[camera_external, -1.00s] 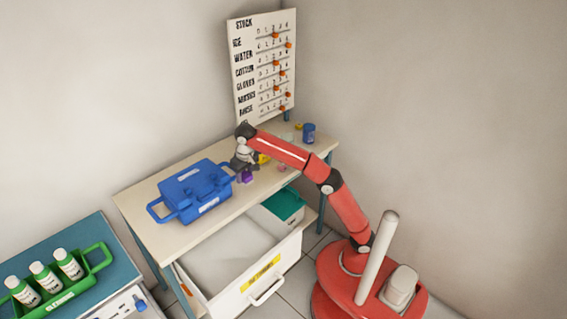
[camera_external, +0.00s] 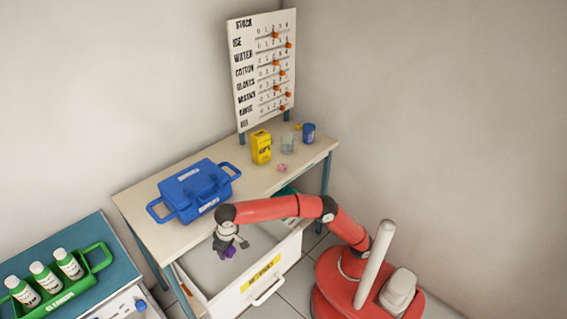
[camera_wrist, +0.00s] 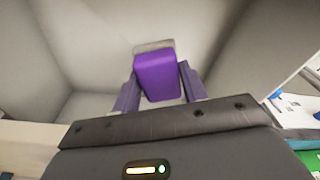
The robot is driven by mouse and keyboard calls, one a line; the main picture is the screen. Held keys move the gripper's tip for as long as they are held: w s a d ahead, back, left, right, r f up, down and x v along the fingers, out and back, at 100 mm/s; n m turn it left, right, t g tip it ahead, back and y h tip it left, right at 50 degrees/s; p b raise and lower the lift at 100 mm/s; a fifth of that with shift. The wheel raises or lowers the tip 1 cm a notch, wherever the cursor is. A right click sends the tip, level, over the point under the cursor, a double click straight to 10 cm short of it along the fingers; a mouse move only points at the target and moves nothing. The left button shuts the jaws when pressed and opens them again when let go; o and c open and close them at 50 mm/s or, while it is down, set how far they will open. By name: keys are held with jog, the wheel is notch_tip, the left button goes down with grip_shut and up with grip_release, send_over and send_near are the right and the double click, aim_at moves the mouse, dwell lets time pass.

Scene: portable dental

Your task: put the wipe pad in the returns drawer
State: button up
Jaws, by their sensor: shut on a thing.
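The wipe pad is a small purple block (camera_wrist: 157,76). My gripper (camera_wrist: 157,90) is shut on it, with a finger on either side in the wrist view. In the external view my gripper (camera_external: 229,246) hangs over the open white returns drawer (camera_external: 262,277), which has a yellow label and a handle on its front. The purple pad shows at the fingertips (camera_external: 229,253). In the wrist view the drawer's pale walls and floor lie around and beyond the pad. I cannot tell how far the pad is above the drawer floor.
A blue case (camera_external: 195,190) stands on the table (camera_external: 245,183) above the drawer. A yellow box (camera_external: 261,147), a glass (camera_external: 287,144) and a blue cup (camera_external: 309,133) stand farther back. A green rack of bottles (camera_external: 62,296) is on the side cabinet. The drawer interior looks empty.

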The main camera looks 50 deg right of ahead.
aim_at(231, 272)
notch_tip(231, 272, down, 13)
jog(key=b, duration=0.2)
jog(key=shift+b, duration=0.3)
jog(key=shift+f, duration=0.2)
jog(key=o, duration=0.9)
jog(key=shift+o, duration=0.2)
jog(key=shift+r, duration=0.1)
jog(key=r, duration=0.4)
jog(key=s+r+p, duration=0.1)
jog(key=r, duration=0.3)
jog(key=r+p, duration=0.1)
jog(key=r, duration=0.3)
jog(key=shift+s+d, duration=0.3)
jog(key=shift+d, duration=0.05)
